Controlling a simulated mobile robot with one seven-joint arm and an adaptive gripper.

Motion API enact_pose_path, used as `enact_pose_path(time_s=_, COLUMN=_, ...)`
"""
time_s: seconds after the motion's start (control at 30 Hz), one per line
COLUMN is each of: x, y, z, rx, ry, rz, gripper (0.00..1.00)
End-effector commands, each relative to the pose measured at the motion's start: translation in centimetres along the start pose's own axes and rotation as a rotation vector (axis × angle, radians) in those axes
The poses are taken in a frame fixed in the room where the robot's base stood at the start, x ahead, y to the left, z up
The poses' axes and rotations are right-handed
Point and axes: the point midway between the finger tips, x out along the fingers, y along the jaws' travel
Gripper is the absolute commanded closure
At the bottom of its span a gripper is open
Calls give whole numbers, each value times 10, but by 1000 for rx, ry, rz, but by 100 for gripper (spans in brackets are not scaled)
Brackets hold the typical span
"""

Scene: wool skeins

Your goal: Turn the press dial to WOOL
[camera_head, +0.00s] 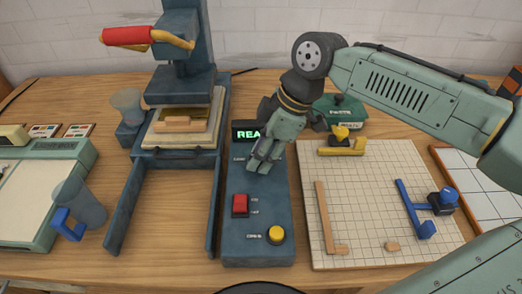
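The press control panel (257,218) is a dark blue box on the wooden table. Its display (246,134) shows green letters, "REA", with the rest hidden behind my gripper. My gripper (257,168) is at the upper part of the panel, fingers pointing down to its face. No dial shows clearly; the gripper covers the panel there, beside a small unreadable label. Whether the fingers touch or hold anything is hidden, and I cannot tell how far apart they are. Lower on the panel are a red switch (240,205) and a yellow button (276,235).
The blue press (187,85) with a red-handled lever (130,36) stands left of the panel. A gridded board (365,210) with yellow, blue and wooden pieces lies to the right. A green box (345,112) is behind. A blue-handled cup (80,206) stands left.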

Motion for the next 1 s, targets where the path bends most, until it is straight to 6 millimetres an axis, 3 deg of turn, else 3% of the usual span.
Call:
enact_pose_path(time_s=0.43, x=0, y=0, z=0, rx=0, ry=0, rz=1, gripper=96)
enact_pose_path(time_s=0.77, x=0, y=0, z=-1, rx=41, ry=3, rz=18, gripper=97)
enact_pose_path(time_s=1.0, x=0, y=-1, z=-2, rx=176, ry=7, rz=76, gripper=97)
